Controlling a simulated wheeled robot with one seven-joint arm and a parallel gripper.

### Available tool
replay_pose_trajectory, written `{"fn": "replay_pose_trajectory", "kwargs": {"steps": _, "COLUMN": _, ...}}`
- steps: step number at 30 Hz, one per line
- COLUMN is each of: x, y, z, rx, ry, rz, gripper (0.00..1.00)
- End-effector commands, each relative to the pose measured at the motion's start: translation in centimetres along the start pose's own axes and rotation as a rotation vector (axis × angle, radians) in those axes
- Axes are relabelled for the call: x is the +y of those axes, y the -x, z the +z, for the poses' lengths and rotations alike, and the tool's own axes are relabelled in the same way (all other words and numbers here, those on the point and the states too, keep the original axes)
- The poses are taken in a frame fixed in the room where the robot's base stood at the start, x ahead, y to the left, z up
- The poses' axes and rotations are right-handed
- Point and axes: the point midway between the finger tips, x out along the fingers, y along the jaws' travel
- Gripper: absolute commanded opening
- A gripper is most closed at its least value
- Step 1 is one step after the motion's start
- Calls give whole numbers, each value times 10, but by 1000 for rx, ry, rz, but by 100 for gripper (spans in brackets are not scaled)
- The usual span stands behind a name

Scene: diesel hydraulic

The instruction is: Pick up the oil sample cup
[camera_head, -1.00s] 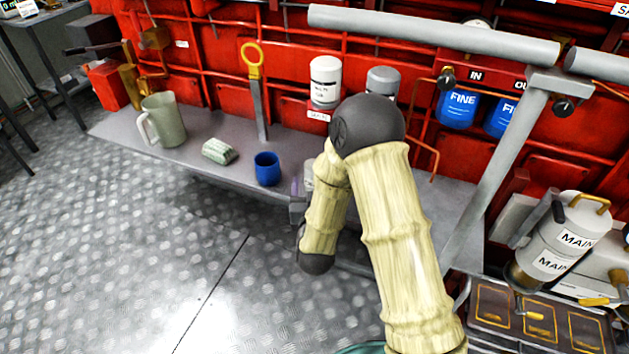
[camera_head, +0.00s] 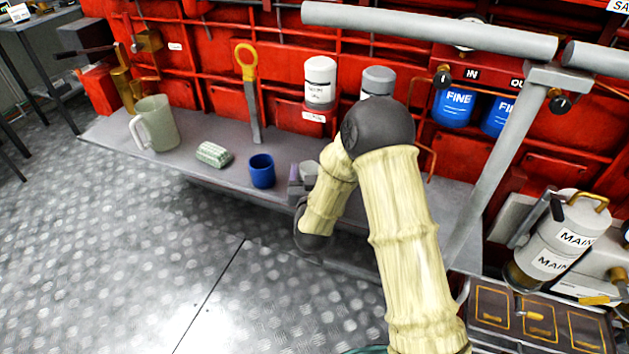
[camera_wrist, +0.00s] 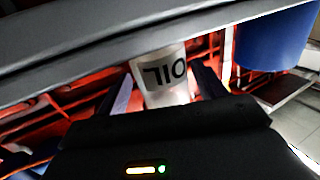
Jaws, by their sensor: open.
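The oil sample cup (camera_wrist: 163,78) is a pale, whitish cup with black "OIL" lettering that appears upside down in the wrist view. It stands between the two fingers of my gripper (camera_wrist: 165,88), which is open, with one finger on each side. I cannot tell whether either finger touches it. In the head view my gripper (camera_head: 297,184) is low at the front of the grey shelf, just right of the blue cup. A small pale grey part of the oil sample cup (camera_head: 309,170) shows beside it; my arm hides the rest.
The blue cup (camera_head: 262,171) stands close on the left of my gripper. Further left on the shelf (camera_head: 205,178) are a green-grey rolled cloth (camera_head: 214,154) and a pale jug (camera_head: 157,124). White (camera_head: 320,82) and grey (camera_head: 379,80) canisters are behind, against red machinery.

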Motion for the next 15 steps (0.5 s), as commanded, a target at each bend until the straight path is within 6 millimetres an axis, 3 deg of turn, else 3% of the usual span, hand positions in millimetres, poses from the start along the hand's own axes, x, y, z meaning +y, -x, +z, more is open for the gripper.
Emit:
{"fn": "replay_pose_trajectory", "kwargs": {"steps": 11, "x": 5, "y": -1, "z": 0, "rx": 0, "ry": -1, "rz": 8, "gripper": 70}}
{"fn": "replay_pose_trajectory", "kwargs": {"steps": 15, "x": 7, "y": -1, "z": 0, "rx": 0, "ry": -1, "rz": 12, "gripper": 42}}
